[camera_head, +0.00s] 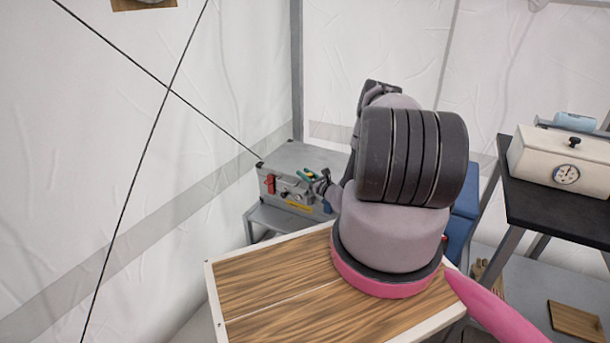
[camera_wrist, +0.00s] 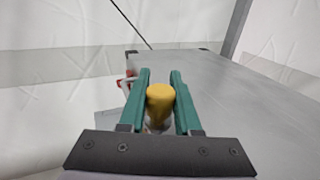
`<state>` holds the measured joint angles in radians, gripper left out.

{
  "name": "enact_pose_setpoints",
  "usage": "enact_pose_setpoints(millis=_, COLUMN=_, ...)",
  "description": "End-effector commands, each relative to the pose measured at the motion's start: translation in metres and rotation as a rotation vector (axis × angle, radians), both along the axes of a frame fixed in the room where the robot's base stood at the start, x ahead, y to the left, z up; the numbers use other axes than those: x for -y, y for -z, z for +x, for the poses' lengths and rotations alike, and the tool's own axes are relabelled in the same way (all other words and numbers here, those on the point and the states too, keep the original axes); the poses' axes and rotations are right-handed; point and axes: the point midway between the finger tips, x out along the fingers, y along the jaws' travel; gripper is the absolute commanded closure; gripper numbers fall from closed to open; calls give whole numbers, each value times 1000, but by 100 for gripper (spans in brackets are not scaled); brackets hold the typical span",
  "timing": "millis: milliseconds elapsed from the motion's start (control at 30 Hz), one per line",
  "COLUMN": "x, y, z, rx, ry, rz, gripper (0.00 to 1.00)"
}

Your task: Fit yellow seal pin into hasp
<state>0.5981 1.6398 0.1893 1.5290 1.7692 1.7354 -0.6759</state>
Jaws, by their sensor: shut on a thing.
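The yellow seal pin (camera_wrist: 160,97) sits between the two green fingers of my gripper (camera_wrist: 161,76) in the wrist view, its rounded yellow end toward the camera. The gripper is shut on it. A paler part shows below the yellow end; the rest of the pin is hidden. In the head view my gripper (camera_head: 307,175) is at the front upper edge of a grey metal case (camera_head: 312,156). Small metal fittings (camera_head: 289,190) are on the case front, but I cannot tell which is the hasp. I cannot tell whether the pin touches it.
A red part (camera_head: 269,184) hangs at the case's left front and also shows in the wrist view (camera_wrist: 127,82). A wooden-topped table (camera_head: 262,281) stands in front. At right, a dark table (camera_head: 545,205) holds a cream box with a dial (camera_head: 545,158). White tent walls enclose the place.

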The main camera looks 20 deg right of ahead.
Motion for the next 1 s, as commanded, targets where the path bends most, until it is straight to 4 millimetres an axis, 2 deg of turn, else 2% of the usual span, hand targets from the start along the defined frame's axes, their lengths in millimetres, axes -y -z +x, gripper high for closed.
enact_pose_setpoints(millis=1000, x=-1, y=23, z=0, rx=0, ry=-1, rz=1, gripper=100)
